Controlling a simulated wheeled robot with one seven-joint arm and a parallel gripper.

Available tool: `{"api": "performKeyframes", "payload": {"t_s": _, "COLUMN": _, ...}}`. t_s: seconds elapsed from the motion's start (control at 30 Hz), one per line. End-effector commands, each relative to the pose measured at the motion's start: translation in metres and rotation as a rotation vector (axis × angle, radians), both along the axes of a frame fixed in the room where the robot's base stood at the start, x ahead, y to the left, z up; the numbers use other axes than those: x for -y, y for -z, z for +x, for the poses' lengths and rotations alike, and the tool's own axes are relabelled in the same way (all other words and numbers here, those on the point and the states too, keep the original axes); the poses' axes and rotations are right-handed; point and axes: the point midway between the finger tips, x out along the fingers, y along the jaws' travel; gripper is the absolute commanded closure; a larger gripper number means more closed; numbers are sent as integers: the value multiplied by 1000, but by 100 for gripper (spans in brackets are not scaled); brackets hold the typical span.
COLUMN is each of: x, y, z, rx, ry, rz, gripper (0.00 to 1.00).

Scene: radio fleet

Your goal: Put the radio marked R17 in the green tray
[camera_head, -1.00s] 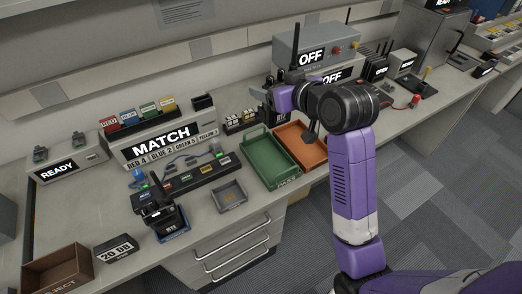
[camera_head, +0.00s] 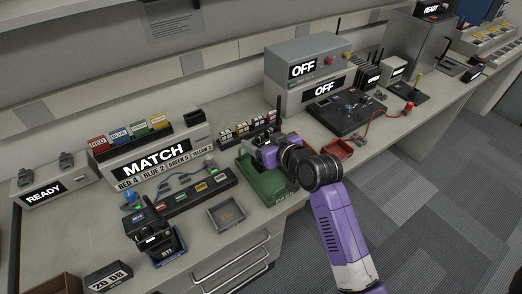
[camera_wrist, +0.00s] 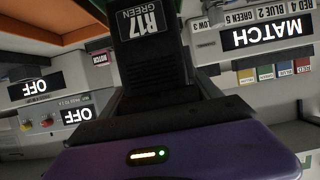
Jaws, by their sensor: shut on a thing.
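My gripper (camera_head: 262,146) is shut on a dark radio (camera_wrist: 152,45), whose label reads R17 GREEN in the wrist view. In the head view, its thin black antenna (camera_head: 278,112) points up beside my gripper. The radio's body is mostly hidden by my gripper there. The green tray (camera_head: 266,187) lies under and just in front of my gripper, partly covered by my arm. I cannot tell whether the radio touches the tray's floor.
A black radio (camera_head: 160,238) stands on a blue-edged holder at front left. A small grey tray (camera_head: 227,216) is left of the green tray. The MATCH unit (camera_head: 155,158) and OFF units (camera_head: 318,88) stand behind. A small red tray (camera_head: 337,148) lies to the right.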

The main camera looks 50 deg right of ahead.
Motion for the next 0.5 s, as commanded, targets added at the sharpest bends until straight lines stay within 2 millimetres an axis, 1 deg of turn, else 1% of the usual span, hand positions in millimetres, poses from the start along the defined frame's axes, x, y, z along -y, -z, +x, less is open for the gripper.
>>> {"api": "performKeyframes", "payload": {"t_s": 0.13, "x": 0, "y": 9, "z": 0, "rx": 2, "ry": 0, "rz": -1, "gripper": 91}}
{"api": "performKeyframes", "payload": {"t_s": 0.3, "x": 0, "y": 33, "z": 0, "rx": 1, "ry": 0, "rz": 1, "gripper": 91}}
{"api": "performKeyframes", "payload": {"t_s": 0.37, "x": 0, "y": 40, "z": 0, "rx": 1, "ry": 0, "rz": 1, "gripper": 91}}
{"api": "performKeyframes", "payload": {"t_s": 0.5, "x": 0, "y": 46, "z": 0, "rx": 3, "ry": 1, "rz": -2, "gripper": 91}}
